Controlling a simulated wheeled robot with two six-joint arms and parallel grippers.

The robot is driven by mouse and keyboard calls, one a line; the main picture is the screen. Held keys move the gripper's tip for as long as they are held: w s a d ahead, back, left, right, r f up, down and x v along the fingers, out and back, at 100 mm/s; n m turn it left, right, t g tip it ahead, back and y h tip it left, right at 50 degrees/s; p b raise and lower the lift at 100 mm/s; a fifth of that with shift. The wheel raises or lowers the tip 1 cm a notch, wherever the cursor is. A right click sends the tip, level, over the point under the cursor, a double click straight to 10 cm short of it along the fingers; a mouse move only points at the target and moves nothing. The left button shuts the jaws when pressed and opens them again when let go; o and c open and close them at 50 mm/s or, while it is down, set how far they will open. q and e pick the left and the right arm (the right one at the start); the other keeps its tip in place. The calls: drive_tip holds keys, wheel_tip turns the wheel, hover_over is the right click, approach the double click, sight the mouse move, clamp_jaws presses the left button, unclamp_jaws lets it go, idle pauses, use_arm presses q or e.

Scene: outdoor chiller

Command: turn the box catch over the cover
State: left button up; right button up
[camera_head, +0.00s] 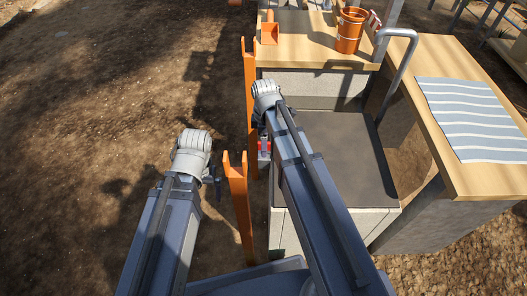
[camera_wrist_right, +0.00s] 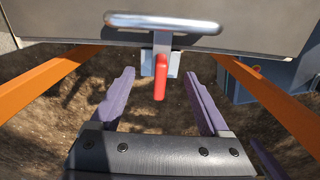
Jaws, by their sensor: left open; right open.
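The box catch (camera_wrist_right: 160,77) is a red lever on a pale metal plate; it hangs down in the right wrist view. A bit of its red shows beside my right arm in the head view (camera_head: 265,146). The cover (camera_head: 350,150) is a dark flat lid on a grey box (camera_head: 288,234). My right gripper (camera_wrist_right: 159,82) is open, with its purple fingers on either side of the catch and a gap on both sides. In the head view my right arm mostly hides it. My left gripper (camera_head: 213,179) is open and empty, left of the box.
A metal handle bar (camera_wrist_right: 165,22) sits above the catch. Orange posts (camera_head: 239,190) stand close left of the box. A wooden counter (camera_head: 440,125) with a striped cloth (camera_head: 470,118) is at right. An orange bucket (camera_head: 350,32) stands behind. Bare ground lies left.

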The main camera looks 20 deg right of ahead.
wheel_tip(320, 180, up, 7)
drive_tip(key=p, duration=0.7)
drive_tip(key=shift+r, duration=0.1)
wheel_tip(320, 180, up, 8)
drive_tip(key=p, duration=0.7)
drive_tip(key=shift+f+p, duration=0.2)
drive_tip(key=shift+p, duration=0.2)
drive_tip(key=shift+f, duration=0.15)
wheel_tip(320, 180, down, 8)
drive_tip(key=b, duration=0.8)
